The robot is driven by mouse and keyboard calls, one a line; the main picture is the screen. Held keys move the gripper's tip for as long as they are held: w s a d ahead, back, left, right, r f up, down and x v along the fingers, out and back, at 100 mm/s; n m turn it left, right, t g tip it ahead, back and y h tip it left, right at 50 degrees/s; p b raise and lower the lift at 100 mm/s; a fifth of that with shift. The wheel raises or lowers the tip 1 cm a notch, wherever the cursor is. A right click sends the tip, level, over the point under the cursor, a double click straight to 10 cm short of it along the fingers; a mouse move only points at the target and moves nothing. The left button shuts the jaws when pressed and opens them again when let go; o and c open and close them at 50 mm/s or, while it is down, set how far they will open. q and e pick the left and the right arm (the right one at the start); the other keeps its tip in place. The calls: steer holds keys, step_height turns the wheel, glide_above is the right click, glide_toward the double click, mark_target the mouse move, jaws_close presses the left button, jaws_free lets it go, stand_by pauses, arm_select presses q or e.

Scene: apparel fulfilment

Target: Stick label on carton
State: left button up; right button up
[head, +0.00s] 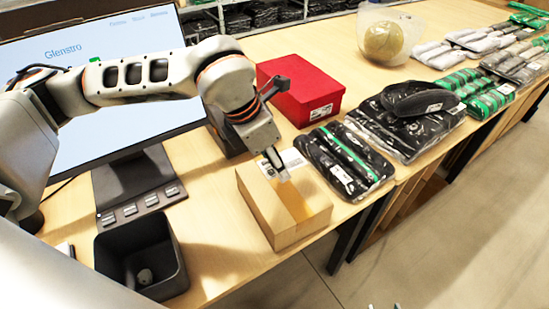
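A brown carton (262,205) stands near the front edge of the table, its top face lit in part and shaded by my arm. My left gripper (277,172) points down over the carton's back part, close to its top. A white label (293,159) with dark print shows right beside the fingertips, at the carton's back edge. I cannot tell whether the fingers hold it or it lies on the carton. The fingers are small and partly hidden, so their opening is unclear. My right gripper is not in view.
A red box (300,92) stands behind the carton. Bagged dark garments (343,160) lie close on its right, with more folded stacks beyond. A dark open bin (140,262) and a monitor (100,75) are at left. Bare tabletop lies between bin and carton.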

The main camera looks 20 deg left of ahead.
mark_target(270, 167)
arm_select(q)
step_height(270, 167, down, 4)
steer(key=shift+b, duration=0.95)
steer(key=shift+f+b, duration=0.4)
steer(key=shift+f, duration=0.45)
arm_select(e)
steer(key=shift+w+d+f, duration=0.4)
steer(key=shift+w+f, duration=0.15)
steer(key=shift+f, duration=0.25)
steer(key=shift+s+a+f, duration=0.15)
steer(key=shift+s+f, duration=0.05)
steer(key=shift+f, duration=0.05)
arm_select(q)
steer(key=shift+f, duration=0.35)
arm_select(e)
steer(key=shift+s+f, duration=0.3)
arm_select(q)
steer(key=shift+r, duration=0.15)
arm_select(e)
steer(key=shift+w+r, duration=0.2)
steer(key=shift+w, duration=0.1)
arm_select(q)
steer(key=o, duration=0.7)
steer(key=shift+o, duration=0.5)
